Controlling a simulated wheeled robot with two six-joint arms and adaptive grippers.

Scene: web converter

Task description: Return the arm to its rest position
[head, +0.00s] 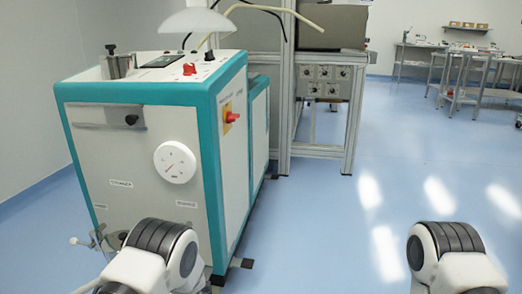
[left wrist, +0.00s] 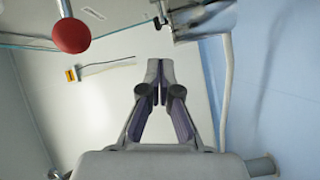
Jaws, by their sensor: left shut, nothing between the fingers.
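My left gripper (left wrist: 160,75) shows in the left wrist view with its fingertips together and nothing between them. It is in front of a pale cabinet panel, apart from a red ball knob (left wrist: 71,36) at the upper left. In the head view my left arm (head: 155,255) comes in at the bottom, in front of the teal-edged machine (head: 130,165); its gripper is out of view there. My right arm (head: 450,255) shows at the bottom right, and its gripper is out of view.
The machine carries a white dial (head: 175,162), a red and yellow switch (head: 231,117) and top controls. A metal frame (head: 355,115) stands behind it. Steel tables (head: 465,75) are at the back right. The blue floor (head: 330,230) between and beyond my arms is clear.

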